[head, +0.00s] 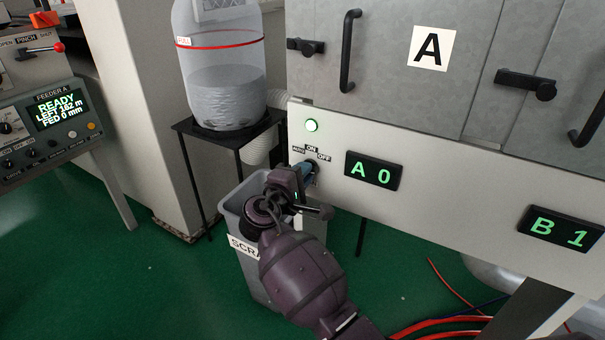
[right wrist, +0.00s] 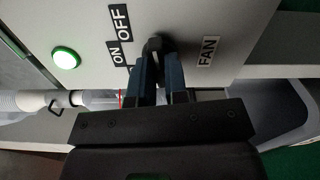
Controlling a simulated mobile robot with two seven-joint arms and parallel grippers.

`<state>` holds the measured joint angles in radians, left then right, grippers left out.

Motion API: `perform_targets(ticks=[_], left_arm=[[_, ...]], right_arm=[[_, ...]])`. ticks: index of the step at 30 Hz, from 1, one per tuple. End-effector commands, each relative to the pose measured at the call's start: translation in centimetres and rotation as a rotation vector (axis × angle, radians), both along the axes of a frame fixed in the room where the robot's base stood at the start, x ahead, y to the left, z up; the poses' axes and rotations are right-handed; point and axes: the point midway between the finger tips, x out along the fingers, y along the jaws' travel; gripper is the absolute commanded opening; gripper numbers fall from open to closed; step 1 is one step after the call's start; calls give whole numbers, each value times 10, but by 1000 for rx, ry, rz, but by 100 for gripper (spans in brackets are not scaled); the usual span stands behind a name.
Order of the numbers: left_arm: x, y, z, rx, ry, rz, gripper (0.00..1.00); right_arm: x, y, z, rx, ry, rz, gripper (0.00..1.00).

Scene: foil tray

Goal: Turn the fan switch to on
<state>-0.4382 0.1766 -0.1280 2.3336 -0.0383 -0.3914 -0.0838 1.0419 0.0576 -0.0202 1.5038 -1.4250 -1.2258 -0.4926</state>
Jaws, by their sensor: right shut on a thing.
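The fan switch (right wrist: 158,44) is a small dark knob on the pale machine panel. Labels AUTO, ON and OFF (head: 323,157) sit around it in the head view, and FAN (right wrist: 208,52) is beside it in the right wrist view. My right gripper (head: 307,168) is at the panel, its blue fingers shut on the knob. The fingers and wrist cover most of the knob, so I cannot tell which label it points to. A green lamp (head: 311,126) above the switch is lit; it also shows in the right wrist view (right wrist: 66,58). My left gripper is not in view.
A grey scrap bin (head: 236,200) stands under my right arm. A clear container (head: 218,65) on a black stand is left of the switch. Displays A 0 (head: 373,171) and B 1 (head: 560,228) are on the panel. Red hoses (head: 440,328) lie on the floor at lower right.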

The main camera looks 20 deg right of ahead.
Motion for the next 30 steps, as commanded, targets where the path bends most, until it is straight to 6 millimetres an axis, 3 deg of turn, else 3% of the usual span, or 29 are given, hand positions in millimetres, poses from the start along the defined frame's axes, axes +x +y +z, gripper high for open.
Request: perform_targets(ticks=[9, 25, 26, 30], left_arm=[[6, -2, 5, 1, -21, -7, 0], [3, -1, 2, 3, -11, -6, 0], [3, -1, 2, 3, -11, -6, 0], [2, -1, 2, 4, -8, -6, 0]], right_arm=[[0, 0, -1, 79, -100, -1, 0], [0, 0, 0, 95, -122, -1, 0], [0, 0, 0, 95, -122, -1, 15], [0, 0, 0, 95, -121, -1, 37]])
